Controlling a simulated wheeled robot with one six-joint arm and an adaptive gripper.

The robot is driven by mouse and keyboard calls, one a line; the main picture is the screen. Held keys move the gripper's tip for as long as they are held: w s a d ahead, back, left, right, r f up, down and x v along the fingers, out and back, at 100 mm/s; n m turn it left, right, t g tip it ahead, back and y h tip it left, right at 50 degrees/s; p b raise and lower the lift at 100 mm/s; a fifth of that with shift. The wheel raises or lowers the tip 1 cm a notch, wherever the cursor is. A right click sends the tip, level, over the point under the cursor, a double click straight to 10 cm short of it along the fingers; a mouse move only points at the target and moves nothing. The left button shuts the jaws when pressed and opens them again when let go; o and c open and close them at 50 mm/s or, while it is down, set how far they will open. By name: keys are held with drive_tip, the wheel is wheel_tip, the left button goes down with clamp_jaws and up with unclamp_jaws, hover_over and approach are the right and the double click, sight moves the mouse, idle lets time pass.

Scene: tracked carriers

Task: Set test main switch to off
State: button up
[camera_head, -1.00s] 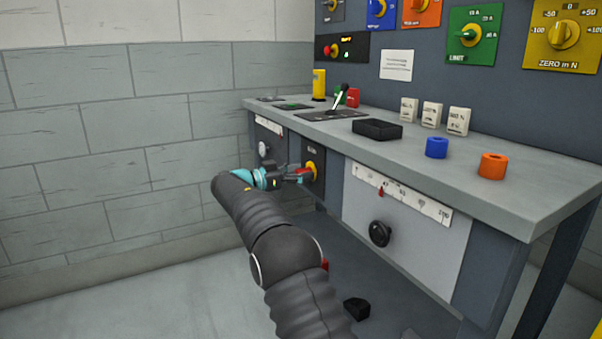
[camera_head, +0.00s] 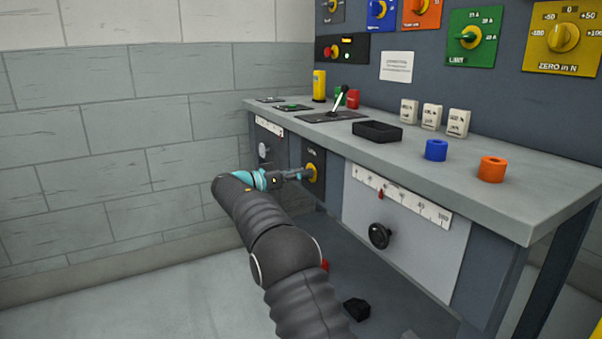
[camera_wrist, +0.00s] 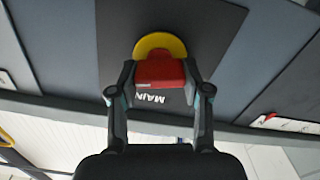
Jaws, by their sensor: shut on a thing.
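The main switch is a red handle (camera_wrist: 160,74) on a yellow disc (camera_wrist: 160,44), set in a dark plate (camera_wrist: 115,35) on the bench front. The word MAIN reads upside down on the plate in the wrist view. My gripper (camera_wrist: 160,78) has one finger on each side of the red handle and is shut on it. In the head view my gripper (camera_head: 300,174) reaches the switch from the left.
The bench top (camera_head: 390,150) overhangs the switch. It holds a lever (camera_head: 340,98), a black tray (camera_head: 377,131), a blue ring (camera_head: 436,150) and an orange ring (camera_head: 492,169). A black knob (camera_head: 380,235) is right of the switch. A block wall (camera_head: 110,150) stands left.

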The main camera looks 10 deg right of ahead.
drive_tip(key=n+p, duration=0.1)
drive_tip(key=n, duration=0.2)
drive_tip(key=shift+w+r+n, duration=0.1)
drive_tip(key=shift+r+n, duration=0.05)
drive_tip(key=shift+n, duration=0.25)
drive_tip(key=n+p, duration=0.2)
drive_tip(key=n, duration=0.1)
drive_tip(key=shift+n+p, duration=0.3)
drive_tip(key=n+p, duration=0.2)
drive_tip(key=n, duration=0.2)
drive_tip(key=shift+w+p, duration=0.1)
drive_tip(key=shift+p, duration=0.3)
drive_tip(key=shift+f+n+p, duration=0.25)
drive_tip(key=shift+n+p, duration=0.6)
drive_tip(key=shift+n, duration=0.75)
drive_tip(key=shift+a, duration=0.1)
drive_tip(key=o, duration=1.2)
drive_tip(key=shift+c, duration=0.2)
drive_tip(key=shift+f, duration=0.1)
